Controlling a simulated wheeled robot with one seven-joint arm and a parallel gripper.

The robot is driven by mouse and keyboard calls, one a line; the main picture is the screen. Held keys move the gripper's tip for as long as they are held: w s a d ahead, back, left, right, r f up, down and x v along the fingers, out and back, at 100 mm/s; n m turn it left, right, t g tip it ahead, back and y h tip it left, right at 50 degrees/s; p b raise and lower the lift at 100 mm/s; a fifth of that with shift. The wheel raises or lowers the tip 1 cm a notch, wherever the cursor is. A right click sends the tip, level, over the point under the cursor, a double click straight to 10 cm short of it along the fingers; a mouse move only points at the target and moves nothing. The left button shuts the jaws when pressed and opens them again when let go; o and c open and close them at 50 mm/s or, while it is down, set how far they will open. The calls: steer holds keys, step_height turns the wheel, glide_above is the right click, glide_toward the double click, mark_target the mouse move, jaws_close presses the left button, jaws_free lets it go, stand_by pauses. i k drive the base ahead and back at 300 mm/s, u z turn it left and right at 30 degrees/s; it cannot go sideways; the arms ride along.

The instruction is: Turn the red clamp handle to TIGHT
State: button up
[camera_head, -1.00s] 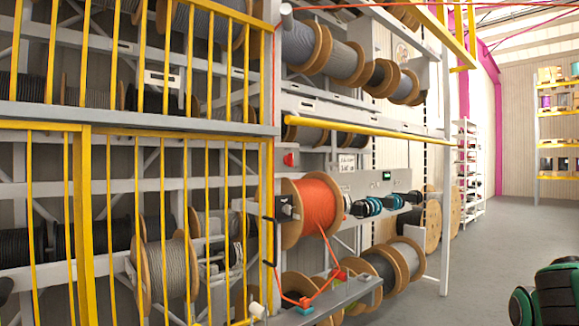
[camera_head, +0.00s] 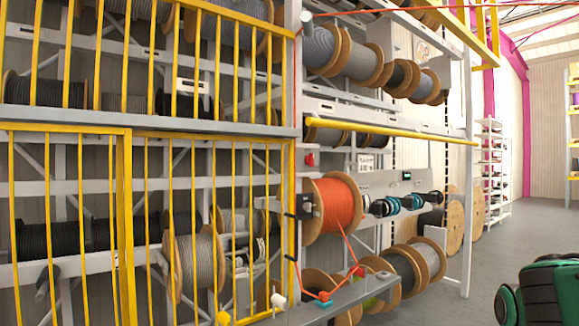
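I cannot tell for certain which red part is the clamp handle. A small red piece (camera_head: 359,271) stands on the grey bench (camera_head: 372,289) below the orange reel (camera_head: 337,204). Another red piece (camera_head: 323,296) sits over a small teal block (camera_head: 324,304) near the bench's front. An orange strand runs from the reel down to these red pieces. A red knob (camera_head: 310,159) shows on the rack to the upper left of the reel. No TIGHT marking is readable. My gripper is not in view; a green and black part of my body shows at the lower right.
A yellow barred gate (camera_head: 123,222) covers the left racks. A yellow rail (camera_head: 400,132) juts out above the orange reel. Wooden reels (camera_head: 427,260) sit low behind the bench. Grey floor (camera_head: 530,232) is open to the right.

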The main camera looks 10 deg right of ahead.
mark_target(309, 159)
steer(key=u, duration=0.6)
steer(key=k, duration=0.8)
steer(key=u, duration=0.85)
steer(key=k, duration=0.4)
steer(key=z, duration=0.05)
steer(key=i, duration=1)
steer(key=z, duration=1.25)
steer(key=i, duration=1.25)
steer(key=z, duration=0.55)
